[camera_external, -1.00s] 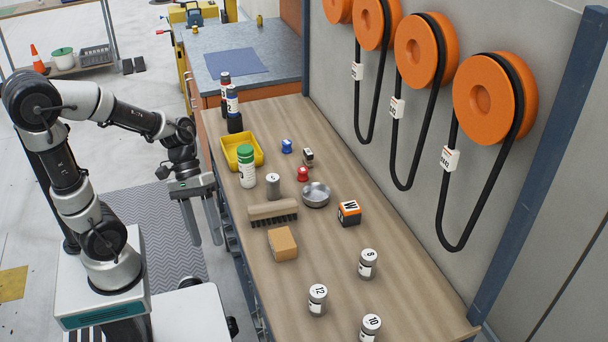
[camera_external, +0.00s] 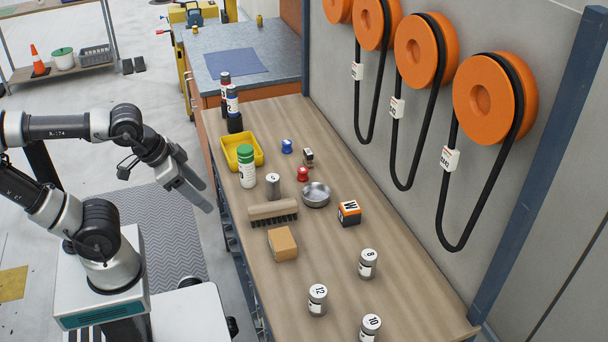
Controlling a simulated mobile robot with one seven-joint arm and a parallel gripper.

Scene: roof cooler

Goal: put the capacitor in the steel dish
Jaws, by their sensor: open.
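The steel dish (camera_external: 317,203) is a small round metal bowl on the wooden bench, and looks empty. A plain grey cylinder (camera_external: 273,187) with a marked light top stands upright to its left, apart from it; it may be the capacitor. Similar cylinders with white labels, marked 8 (camera_external: 367,265), 12 (camera_external: 317,301) and 10 (camera_external: 369,328), stand nearer the front, so I cannot tell for certain which is the capacitor. My gripper (camera_external: 203,196) is open and empty, left of the bench over the floor, fingers slanting down to the right, apart from all these things.
A brush (camera_external: 271,209) and a tan block (camera_external: 282,244) lie before the grey cylinder. A green-capped bottle (camera_external: 246,167) and yellow tray (camera_external: 229,149) stand behind it. Red (camera_external: 302,175) and blue (camera_external: 287,146) pieces are near the dish. An orange-black box (camera_external: 349,214) stands right of it.

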